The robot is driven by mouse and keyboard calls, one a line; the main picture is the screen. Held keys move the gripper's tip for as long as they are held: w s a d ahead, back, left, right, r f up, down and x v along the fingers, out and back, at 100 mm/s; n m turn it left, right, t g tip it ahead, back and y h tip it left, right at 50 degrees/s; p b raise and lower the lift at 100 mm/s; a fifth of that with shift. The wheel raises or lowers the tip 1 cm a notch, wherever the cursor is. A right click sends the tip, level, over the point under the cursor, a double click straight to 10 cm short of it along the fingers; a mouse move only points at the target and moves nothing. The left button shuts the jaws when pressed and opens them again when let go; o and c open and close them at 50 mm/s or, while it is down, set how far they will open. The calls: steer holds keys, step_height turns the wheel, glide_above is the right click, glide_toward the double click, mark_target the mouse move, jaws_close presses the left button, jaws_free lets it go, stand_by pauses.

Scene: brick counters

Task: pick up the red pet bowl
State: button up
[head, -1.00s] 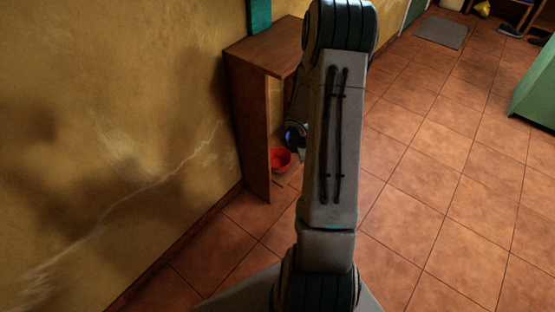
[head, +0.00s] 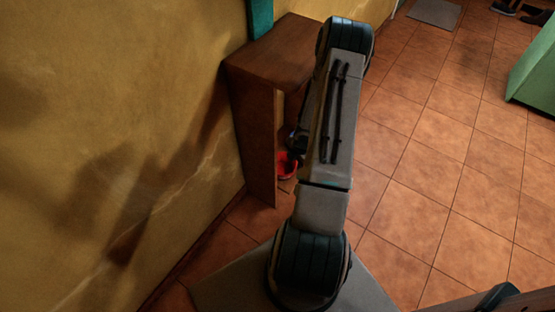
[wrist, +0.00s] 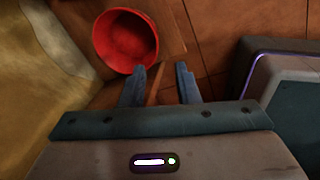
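The red pet bowl (head: 286,165) sits on the floor under the small wooden table, partly hidden by my arm in the head view. In the wrist view the bowl (wrist: 125,41) is at the top left, seen from above, and looks empty. My gripper (wrist: 161,68) shows there with its two fingers apart and nothing between them. The bowl lies just beyond the left fingertip; I cannot tell whether they touch. The gripper's fingers are hidden in the head view.
The wooden table (head: 262,64) stands against the yellow wall (head: 120,120), its side panel beside the bowl. Open tiled floor (head: 420,150) lies to the right. A green cabinet (head: 535,75) and a grey mat (head: 435,12) are farther off.

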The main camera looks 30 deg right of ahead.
mark_target(290, 174)
steer(key=f+b, duration=0.2)
steer(key=w+f+b, duration=0.1)
steer(key=f+b, duration=0.1)
steer(key=f, duration=0.1)
steer(key=w+f+b, duration=0.1)
steer(key=f+b, duration=0.1)
steer(key=f, duration=0.1)
steer(key=shift+f, duration=0.2)
steer(key=shift+w+a+f+b, duration=0.15)
steer(key=shift+f+b, duration=0.35)
steer(key=shift+f, duration=0.4)
steer(key=shift+w+d+f+b, duration=0.1)
steer(key=shift+w+f+b, duration=0.1)
steer(key=shift+f+b, duration=0.5)
steer(key=shift+w+a+f+b, duration=0.15)
steer(key=shift+f+b, duration=0.2)
steer(key=shift+f, duration=0.7)
steer(key=shift+d+r, duration=0.1)
jaws_close()
